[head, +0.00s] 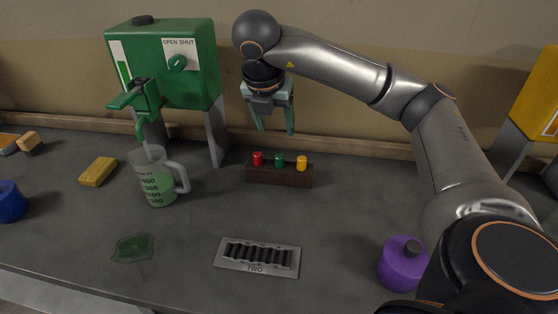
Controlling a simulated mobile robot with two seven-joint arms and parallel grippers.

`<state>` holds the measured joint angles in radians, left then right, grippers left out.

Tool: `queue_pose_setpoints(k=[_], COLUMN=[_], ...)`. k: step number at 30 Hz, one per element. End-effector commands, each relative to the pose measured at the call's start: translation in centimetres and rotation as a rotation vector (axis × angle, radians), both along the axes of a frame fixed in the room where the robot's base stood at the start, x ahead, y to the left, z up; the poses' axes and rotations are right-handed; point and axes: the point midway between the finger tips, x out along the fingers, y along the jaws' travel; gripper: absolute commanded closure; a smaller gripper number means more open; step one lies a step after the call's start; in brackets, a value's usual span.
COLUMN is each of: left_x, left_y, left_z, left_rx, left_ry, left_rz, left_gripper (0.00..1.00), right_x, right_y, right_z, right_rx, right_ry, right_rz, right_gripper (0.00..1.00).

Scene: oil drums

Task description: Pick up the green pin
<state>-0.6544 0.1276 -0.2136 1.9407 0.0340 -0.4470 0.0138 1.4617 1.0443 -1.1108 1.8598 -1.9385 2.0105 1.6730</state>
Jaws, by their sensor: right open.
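The green pin (280,160) stands upright in a dark brown wooden block (279,177), between a red pin (258,159) and a yellow pin (302,163). My right gripper (275,130) hangs above the block with its fingers pointing down. It is open and empty, and its fingertips appear a little above and behind the pins, apart from them. The lower part of the green pin is hidden in the block. My left gripper is not in view.
A green tank (165,65) with a tap stands at the back left. A measuring jug (156,178) holds green liquid. A green puddle (132,247), a plate marked TWO (258,270) and a purple container (401,264) lie nearer.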

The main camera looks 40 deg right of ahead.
Motion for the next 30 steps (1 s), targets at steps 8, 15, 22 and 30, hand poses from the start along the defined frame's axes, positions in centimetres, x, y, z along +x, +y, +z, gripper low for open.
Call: queue_pose_setpoints(k=[8,15,22,30], left_x=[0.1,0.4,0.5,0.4], left_y=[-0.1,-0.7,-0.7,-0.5], left_z=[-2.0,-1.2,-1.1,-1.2], left_rx=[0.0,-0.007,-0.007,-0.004], left_ry=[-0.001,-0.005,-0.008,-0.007], left_rz=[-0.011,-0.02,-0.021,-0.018], left_gripper=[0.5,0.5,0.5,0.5], right_x=[0.4,1.2,1.7,2.6], right_y=[-0.6,-2.1,-2.5,-3.6], right_z=[-3.5,-6.7,-8.3,-11.9], right_rx=[0.001,0.0,0.0,0.0], right_ry=[0.003,0.003,0.002,0.003], right_rz=[0.0,-0.001,0.0,-0.002], right_gripper=[0.35,0.35,0.35,0.35])
